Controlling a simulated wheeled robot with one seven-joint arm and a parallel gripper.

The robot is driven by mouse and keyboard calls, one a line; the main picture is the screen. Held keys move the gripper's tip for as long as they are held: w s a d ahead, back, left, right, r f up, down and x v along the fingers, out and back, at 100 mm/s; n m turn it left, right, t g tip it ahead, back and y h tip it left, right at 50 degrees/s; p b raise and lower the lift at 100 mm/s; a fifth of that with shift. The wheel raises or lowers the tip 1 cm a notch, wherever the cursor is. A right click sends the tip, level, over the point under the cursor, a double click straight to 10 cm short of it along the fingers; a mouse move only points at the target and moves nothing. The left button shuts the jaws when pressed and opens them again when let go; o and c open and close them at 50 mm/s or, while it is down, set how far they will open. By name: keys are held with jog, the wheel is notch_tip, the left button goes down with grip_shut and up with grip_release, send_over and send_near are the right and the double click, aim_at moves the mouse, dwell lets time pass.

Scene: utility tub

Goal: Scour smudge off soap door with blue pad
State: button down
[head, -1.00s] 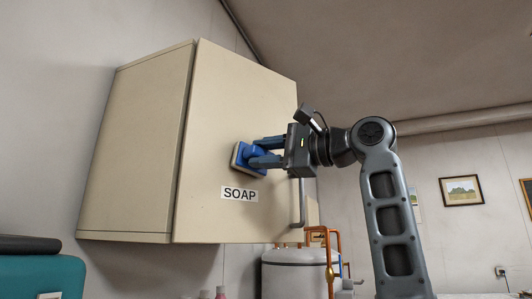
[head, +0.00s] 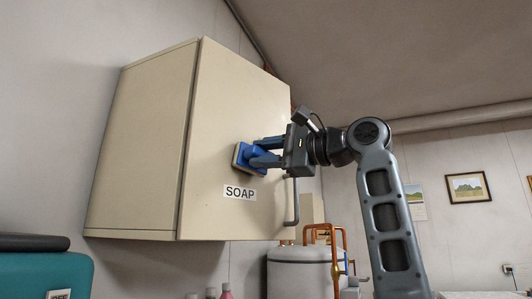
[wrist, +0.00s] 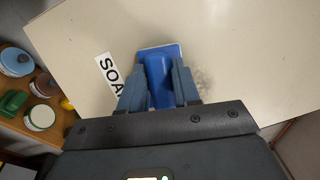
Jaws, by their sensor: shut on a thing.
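The soap door (head: 245,105) is the cream front of a wall cabinet, shut or nearly so, with a black-on-white SOAP label (head: 240,192). My gripper (head: 262,152) is shut on the handle of the blue pad (head: 243,152), its pale face turned to the door just above the label; it appears to touch the door. In the wrist view the blue pad (wrist: 161,75) sits between both fingers, right of the label (wrist: 111,73). A grey speckled smudge (wrist: 203,80) shows on the door just right of the pad and fingers; part may be hidden.
A grey bar handle (head: 292,205) is at the door's lower right. A white tank with copper pipes (head: 305,268) stands below right. A teal thing (head: 45,275) is at lower left. The wrist view shows a wooden surface with several jars (wrist: 40,118) at left.

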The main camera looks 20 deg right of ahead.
jog(key=shift+w+a, duration=0.1)
jog(key=shift+w, duration=0.4)
dwell(0.5)
jog(key=shift+w+d, duration=1.2)
jog(key=shift+d, duration=2.65)
jog(key=shift+s+a+r, duration=0.15)
jog(key=shift+a+r, duration=0.1)
jog(key=shift+a, duration=1.1)
jog(key=shift+s+a+r, duration=0.2)
jog(key=shift+a+r, duration=0.05)
jog(key=shift+a, duration=1.1)
jog(key=shift+s+a+r, duration=0.15)
jog(key=shift+a+r, duration=0.1)
jog(key=shift+a, duration=1.1)
jog(key=shift+w+r, duration=0.15)
jog(key=shift+r, duration=0.65)
jog(key=w+d, duration=0.2)
jog(key=d, duration=0.5)
jog(key=shift+w+d, duration=0.2)
jog(key=shift+d, duration=0.1)
